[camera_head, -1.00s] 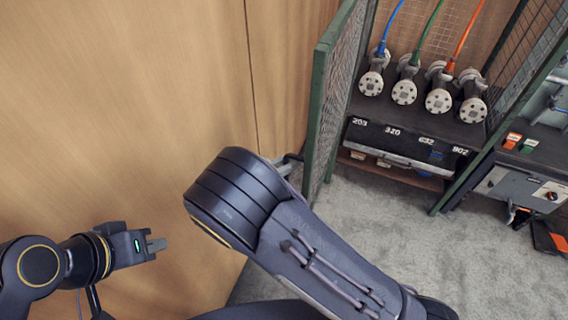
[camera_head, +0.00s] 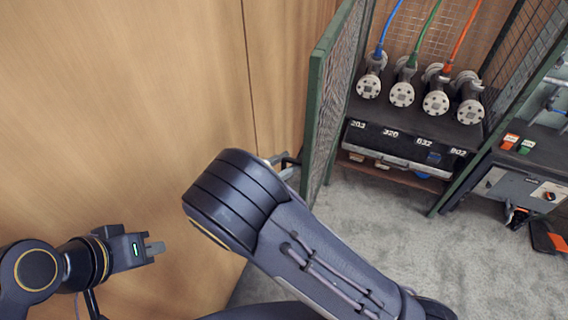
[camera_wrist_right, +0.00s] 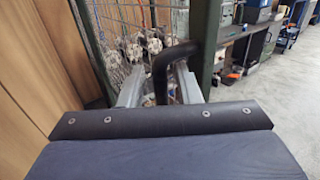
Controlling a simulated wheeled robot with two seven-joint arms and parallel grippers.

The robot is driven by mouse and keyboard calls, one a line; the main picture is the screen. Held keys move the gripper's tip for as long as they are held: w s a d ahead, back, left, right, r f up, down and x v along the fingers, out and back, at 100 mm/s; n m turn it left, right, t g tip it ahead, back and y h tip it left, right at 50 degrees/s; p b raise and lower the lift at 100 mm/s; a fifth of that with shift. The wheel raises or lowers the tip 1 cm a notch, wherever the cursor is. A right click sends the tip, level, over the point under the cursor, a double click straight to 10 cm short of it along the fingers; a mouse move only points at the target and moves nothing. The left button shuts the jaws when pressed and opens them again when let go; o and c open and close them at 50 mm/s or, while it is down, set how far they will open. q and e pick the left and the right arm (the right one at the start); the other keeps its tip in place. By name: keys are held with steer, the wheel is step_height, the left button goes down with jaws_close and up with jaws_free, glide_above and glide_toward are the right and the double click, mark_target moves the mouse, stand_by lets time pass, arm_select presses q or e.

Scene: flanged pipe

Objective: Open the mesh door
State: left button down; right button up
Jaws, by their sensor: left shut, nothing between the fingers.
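The mesh door (camera_head: 322,115) has a green frame and stands swung out from the cage, open at a wide angle. Its dark handle (camera_head: 291,160) sticks out on its left face. In the right wrist view the black bent handle (camera_wrist_right: 162,65) lies between the two grey fingers of my right gripper (camera_wrist_right: 160,88). The fingers stand apart with gaps beside the handle. In the head view my right forearm hides most of that gripper. My left gripper (camera_head: 154,248) is shut and empty at the lower left, away from the door.
Inside the cage, several flanged pipes (camera_head: 402,94) with coloured hoses stand on a shelf above a black case (camera_head: 405,145). A grey box (camera_head: 520,187) and orange-handled tools lie right. A wooden wall (camera_head: 130,100) borders the left. Grey floor (camera_head: 400,230) is clear before the cage.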

steer(key=s+r+p, duration=0.4)
steer(key=r+p, duration=0.3)
steer(key=r, duration=0.2)
steer(key=s+a+r, duration=0.1)
steer(key=s+r, duration=0.2)
steer(key=s, duration=0.7)
steer(key=shift+r+p, duration=0.15)
steer(key=shift+p, duration=0.3)
steer(key=shift+a, duration=0.1)
